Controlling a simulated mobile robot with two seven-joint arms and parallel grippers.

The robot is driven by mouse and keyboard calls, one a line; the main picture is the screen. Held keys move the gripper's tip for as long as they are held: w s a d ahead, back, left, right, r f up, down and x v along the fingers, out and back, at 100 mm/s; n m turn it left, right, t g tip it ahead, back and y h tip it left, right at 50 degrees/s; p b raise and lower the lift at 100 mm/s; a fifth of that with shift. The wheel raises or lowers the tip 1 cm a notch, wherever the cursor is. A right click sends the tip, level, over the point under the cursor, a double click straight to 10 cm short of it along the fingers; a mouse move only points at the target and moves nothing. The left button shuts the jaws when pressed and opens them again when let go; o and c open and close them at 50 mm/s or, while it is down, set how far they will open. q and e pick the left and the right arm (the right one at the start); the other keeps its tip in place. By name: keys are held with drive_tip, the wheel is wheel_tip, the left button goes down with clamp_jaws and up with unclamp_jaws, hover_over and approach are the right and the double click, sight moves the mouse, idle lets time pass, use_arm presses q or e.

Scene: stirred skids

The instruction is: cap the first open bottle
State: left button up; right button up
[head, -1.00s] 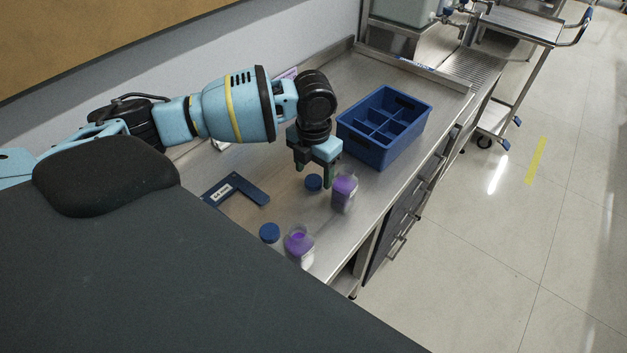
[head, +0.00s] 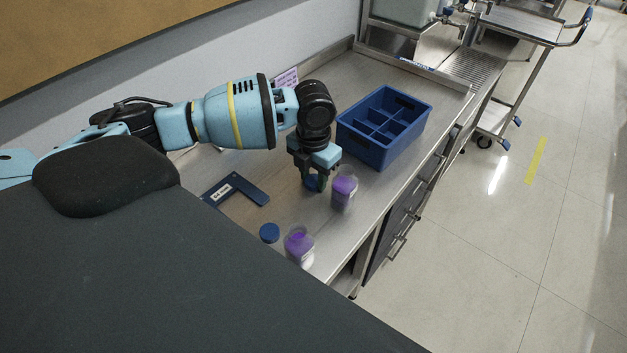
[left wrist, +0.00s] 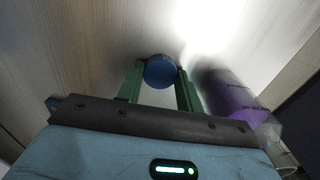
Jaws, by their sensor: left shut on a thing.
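My left gripper (head: 313,184) is down at the steel bench and shut on a blue cap (head: 311,183). In the left wrist view the cap (left wrist: 160,71) sits between the two green fingers (left wrist: 160,84). A bottle with purple contents (head: 344,190) stands just right of the gripper, and it also shows blurred in the left wrist view (left wrist: 236,103). A second bottle with purple contents (head: 299,245) stands nearer, with an open-looking top. My right gripper is not in view.
A blue divided crate (head: 400,150) stands behind and right of the bottles, its visible compartments empty. A dark blue L-shaped piece with a label (head: 250,191) lies left on the bench. The bench's front edge (head: 385,220) runs close to the bottles.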

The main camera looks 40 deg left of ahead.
sight(313, 180)
use_arm(q)
wheel_tip(313, 180, up, 10)
idle(0.6)
